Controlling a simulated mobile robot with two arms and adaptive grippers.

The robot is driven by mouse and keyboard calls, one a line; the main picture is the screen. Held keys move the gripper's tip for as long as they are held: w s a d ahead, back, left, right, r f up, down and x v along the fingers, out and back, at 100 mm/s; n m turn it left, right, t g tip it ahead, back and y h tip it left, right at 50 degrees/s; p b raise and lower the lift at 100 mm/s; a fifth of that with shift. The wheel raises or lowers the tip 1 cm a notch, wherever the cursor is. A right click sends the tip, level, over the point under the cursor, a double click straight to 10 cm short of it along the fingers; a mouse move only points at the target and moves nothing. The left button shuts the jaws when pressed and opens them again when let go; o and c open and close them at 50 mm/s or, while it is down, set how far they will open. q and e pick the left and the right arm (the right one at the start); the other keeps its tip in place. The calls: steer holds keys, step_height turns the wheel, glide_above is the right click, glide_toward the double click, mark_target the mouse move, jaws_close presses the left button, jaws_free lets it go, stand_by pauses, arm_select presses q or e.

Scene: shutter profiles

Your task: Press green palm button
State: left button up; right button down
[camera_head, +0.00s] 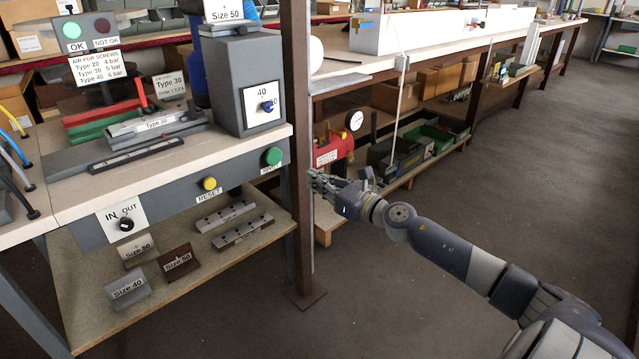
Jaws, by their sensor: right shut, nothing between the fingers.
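The green palm button (273,156) sits on the grey front panel of the workbench, at the panel's right end. A small label below it is partly readable. My right gripper (314,183) is to the right of the button and a little lower in the picture, beside the brown post. It is shut and empty. A gap shows between the fingertips and the button in the picture. My left gripper is not in view.
A yellow RESET button (209,183) and an IN/OUT switch (126,223) are on the same panel. The brown upright post (298,120) stands between my right gripper and the panel. A lower shelf (95,318) holds several size blocks. Open floor (400,290) lies right of the bench.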

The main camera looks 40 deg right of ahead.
steer(key=shift+s+d, duration=0.1)
steer(key=shift+s, duration=0.3)
stand_by(0.8)
